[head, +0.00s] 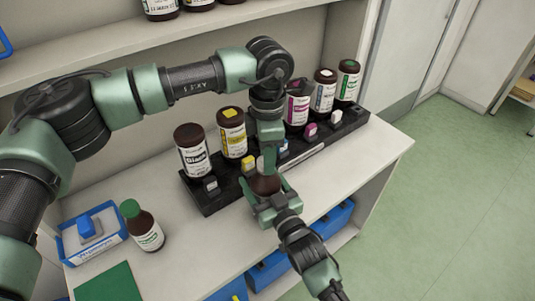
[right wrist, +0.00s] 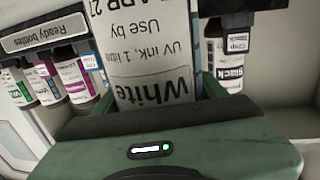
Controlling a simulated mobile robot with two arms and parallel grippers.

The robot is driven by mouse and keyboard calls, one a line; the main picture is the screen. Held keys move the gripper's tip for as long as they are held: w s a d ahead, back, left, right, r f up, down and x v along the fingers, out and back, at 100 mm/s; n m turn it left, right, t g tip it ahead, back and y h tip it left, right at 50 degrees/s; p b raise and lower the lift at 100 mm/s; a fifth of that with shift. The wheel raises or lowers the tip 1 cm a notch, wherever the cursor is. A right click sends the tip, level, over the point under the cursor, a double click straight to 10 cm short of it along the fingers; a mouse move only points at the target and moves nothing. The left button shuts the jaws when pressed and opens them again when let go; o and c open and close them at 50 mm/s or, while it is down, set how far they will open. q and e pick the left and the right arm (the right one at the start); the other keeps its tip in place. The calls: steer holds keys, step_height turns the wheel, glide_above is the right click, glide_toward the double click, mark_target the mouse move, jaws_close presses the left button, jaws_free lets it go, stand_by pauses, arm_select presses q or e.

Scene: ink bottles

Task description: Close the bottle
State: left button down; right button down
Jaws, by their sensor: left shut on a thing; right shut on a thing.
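My right gripper (head: 268,197) is shut on a dark brown bottle (head: 265,184), held upright in front of the bottle rack. In the right wrist view its label (right wrist: 145,65) reads "White" upside down and fills the middle. My left gripper (head: 269,143) points down from above, just over this bottle. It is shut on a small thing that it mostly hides. A bit of white (head: 260,164) shows between the left gripper and the bottle, seemingly a cap. I cannot tell whether the cap touches the bottle neck.
A black rack (head: 211,205) behind holds several ink bottles, including the black-ink bottle (head: 192,150) and a yellow-labelled one (head: 232,134). A green-capped bottle (head: 143,226) stands at left beside a blue tray (head: 70,251). The right front of the counter (head: 350,152) is clear.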

arm_select(q)
steer(key=m, duration=0.6)
steer(key=shift+s+m, duration=0.15)
steer(key=shift+m, duration=0.15)
steer(key=m, duration=0.6)
steer(key=shift+s+a+m, duration=0.1)
steer(key=shift+a+m, duration=0.05)
steer(key=shift+m, duration=0.25)
steer(key=m, duration=0.6)
steer(key=shift+a+m, duration=0.15)
steer(key=shift+m, duration=0.25)
steer(key=m, duration=0.8)
steer(key=shift+a, duration=0.15)
steer(key=c, duration=0.9)
jaws_free()
steer(key=shift+c, duration=0.2)
